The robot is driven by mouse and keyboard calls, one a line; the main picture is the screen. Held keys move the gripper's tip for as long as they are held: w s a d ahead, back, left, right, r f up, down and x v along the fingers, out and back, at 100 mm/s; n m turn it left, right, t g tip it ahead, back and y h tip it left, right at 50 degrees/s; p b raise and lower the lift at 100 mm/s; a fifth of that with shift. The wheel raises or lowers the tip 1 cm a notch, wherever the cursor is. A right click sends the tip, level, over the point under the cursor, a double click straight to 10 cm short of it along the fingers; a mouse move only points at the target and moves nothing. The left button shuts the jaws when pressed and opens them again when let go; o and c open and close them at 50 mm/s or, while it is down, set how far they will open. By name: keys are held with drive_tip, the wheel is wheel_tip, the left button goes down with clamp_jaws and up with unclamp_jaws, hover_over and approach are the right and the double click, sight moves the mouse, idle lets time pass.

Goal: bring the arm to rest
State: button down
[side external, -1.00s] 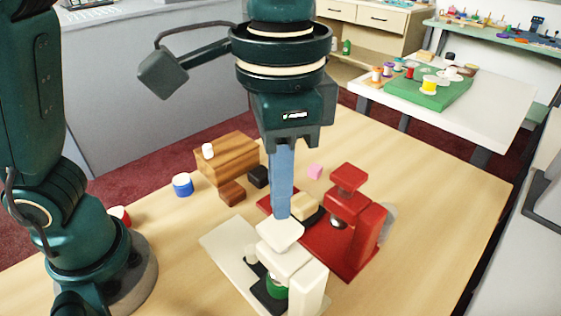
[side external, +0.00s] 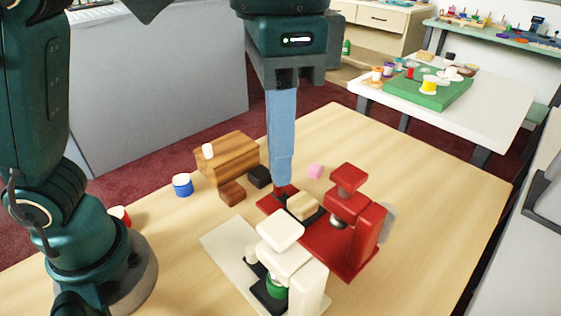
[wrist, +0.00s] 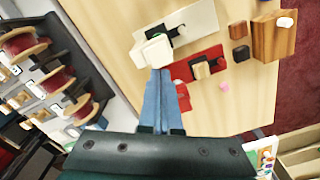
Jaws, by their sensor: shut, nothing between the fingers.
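My gripper (side external: 282,180) is shut and empty, its blue fingers pointing down above the table. In the side view its tips overlap the back part of the red press (side external: 345,235); I cannot tell the exact gap. The wrist view also shows the shut fingers (wrist: 160,80), with the white press (wrist: 158,50) just beyond their tips. The white press also stands in front in the side view (side external: 300,290), with a green piece (side external: 276,286) under its head. A cream block (side external: 303,206) sits on the red press's base.
A wooden block (side external: 232,157) with a white piece on top, a blue-and-white spool (side external: 183,185), brown and dark blocks and a pink cube (side external: 315,171) stand on the table (side external: 420,180). The table's right side is clear. Racks of red spools (wrist: 60,80) show in the wrist view.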

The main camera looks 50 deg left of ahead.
drive_tip(key=s+a+r+n+t, duration=0.15)
drive_tip(key=a+n, duration=0.25)
drive_tip(key=a, duration=0.6)
drive_tip(key=s+a+f+n+t, duration=0.1)
drive_tip(key=a+f+t, duration=0.3)
drive_tip(key=f, duration=0.5)
drive_tip(key=shift+s+a+f+n, duration=0.3)
drive_tip(key=shift+s+a+n, duration=0.15)
drive_tip(key=shift+a, duration=0.25)
